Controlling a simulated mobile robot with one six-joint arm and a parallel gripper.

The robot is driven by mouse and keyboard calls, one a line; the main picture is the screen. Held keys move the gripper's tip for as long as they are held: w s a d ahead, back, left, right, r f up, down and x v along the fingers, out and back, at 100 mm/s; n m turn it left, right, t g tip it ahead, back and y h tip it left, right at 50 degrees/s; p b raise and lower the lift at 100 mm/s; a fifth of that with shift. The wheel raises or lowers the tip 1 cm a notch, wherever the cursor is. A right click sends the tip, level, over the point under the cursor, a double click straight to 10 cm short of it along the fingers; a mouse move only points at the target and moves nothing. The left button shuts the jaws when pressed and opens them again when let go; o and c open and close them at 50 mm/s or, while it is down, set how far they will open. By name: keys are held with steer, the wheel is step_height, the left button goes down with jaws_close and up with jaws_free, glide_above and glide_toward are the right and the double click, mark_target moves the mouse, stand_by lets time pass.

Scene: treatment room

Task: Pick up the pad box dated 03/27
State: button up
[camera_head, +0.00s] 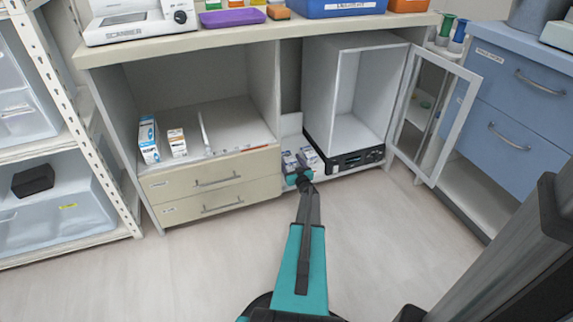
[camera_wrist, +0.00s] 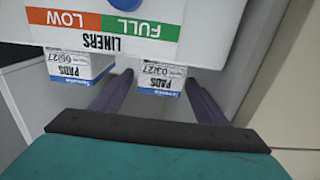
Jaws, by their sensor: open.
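The pad box dated 03/27 (camera_wrist: 162,77) shows its end label upside down in the wrist view, with the fingers of my gripper (camera_wrist: 159,83) to its left and right. My gripper is open, and contact with the box cannot be told. A second pad box (camera_wrist: 76,67), whose label seems to read 06/27, lies to the left, outside the fingers. In the head view my gripper (camera_head: 299,178) is low at the cabinet's middle bay, in front of small boxes (camera_head: 309,157) that it partly hides.
A white holder labelled LINERS (camera_wrist: 130,25), with a FULL/LOW strip, hangs close over the boxes. The cabinet's drawers (camera_head: 210,185) stand left of the arm. A dark unit (camera_head: 358,158) and an open framed door (camera_head: 436,110) are to the right. The floor (camera_head: 180,265) in front is clear.

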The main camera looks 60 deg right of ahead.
mark_target(288, 157)
steer(key=shift+b+x, duration=0.45)
steer(key=shift+x, duration=1.15)
steer(key=c, duration=1.2)
